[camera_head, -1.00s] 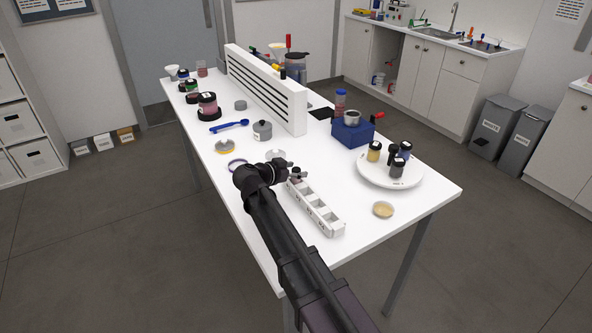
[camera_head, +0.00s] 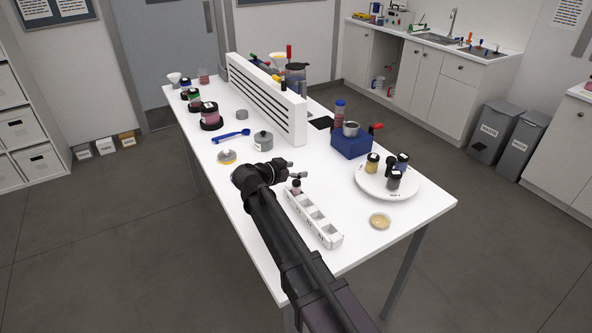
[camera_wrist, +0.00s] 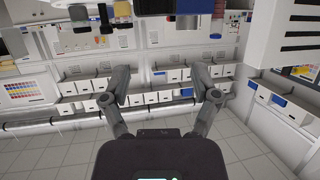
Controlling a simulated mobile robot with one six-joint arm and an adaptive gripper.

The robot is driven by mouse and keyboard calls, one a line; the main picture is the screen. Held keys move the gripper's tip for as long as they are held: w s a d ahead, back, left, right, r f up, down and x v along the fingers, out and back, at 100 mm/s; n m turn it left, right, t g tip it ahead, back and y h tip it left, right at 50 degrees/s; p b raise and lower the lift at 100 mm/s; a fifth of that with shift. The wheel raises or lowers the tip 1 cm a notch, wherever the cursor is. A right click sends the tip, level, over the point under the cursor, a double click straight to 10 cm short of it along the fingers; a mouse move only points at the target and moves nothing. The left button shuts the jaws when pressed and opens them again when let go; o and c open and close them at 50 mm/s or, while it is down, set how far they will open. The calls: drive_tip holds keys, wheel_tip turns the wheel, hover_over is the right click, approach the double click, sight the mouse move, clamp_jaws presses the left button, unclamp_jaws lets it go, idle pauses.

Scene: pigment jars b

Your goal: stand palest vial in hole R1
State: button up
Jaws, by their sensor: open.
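A white rack (camera_head: 326,235) with a row of square holes lies near the front of the table. One small vial with a dark cap and a pinkish body (camera_head: 296,188) stands upright in the hole at its far end. The hole labels are too small to read, so I cannot tell which is R1. My gripper (camera_head: 298,169) is just beyond and above that vial, apart from it. In the wrist view my gripper (camera_wrist: 162,98) has its fingers spread with nothing between them. No other vial of this kind is clear to me.
A round white plate (camera_head: 370,188) holds several capped jars at the right, with a shallow dish (camera_head: 380,221) in front. A blue block (camera_head: 351,145) and a slatted white divider (camera_head: 265,98) stand behind. A grey lidded pot (camera_head: 263,140) is beyond my arm.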

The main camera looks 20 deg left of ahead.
sight(297, 182)
drive_tip(key=shift+r+p, duration=2.2)
drive_tip(key=shift+r, duration=0.35)
drive_tip(key=shift+d+f, duration=0.1)
drive_tip(key=s+d+f+g, duration=0.1)
drive_tip(key=d+f+g, duration=0.1)
drive_tip(key=d, duration=0.6)
drive_tip(key=d+f+n+g, duration=0.1)
drive_tip(key=d+f+g, duration=0.1)
drive_tip(key=d, duration=0.7)
drive_tip(key=s+d+f+n+g, duration=0.1)
drive_tip(key=d+f+g, duration=0.2)
drive_tip(key=d, duration=0.6)
drive_tip(key=shift+s+f, duration=0.35)
drive_tip(key=shift+f, duration=0.1)
drive_tip(key=s+d+f+n+g+y, duration=0.2)
drive_tip(key=s+d+y, duration=0.1)
drive_tip(key=s+d, duration=0.4)
drive_tip(key=s+d+f+n+g+y, duration=0.1)
drive_tip(key=s+d+f+g+y, duration=0.1)
drive_tip(key=s+d, duration=0.5)
drive_tip(key=d+g+y, duration=0.1)
drive_tip(key=d, duration=0.2)
drive_tip(key=shift+n+y, duration=0.4)
drive_tip(key=shift+s+f, duration=0.1)
drive_tip(key=shift+f, duration=0.05)
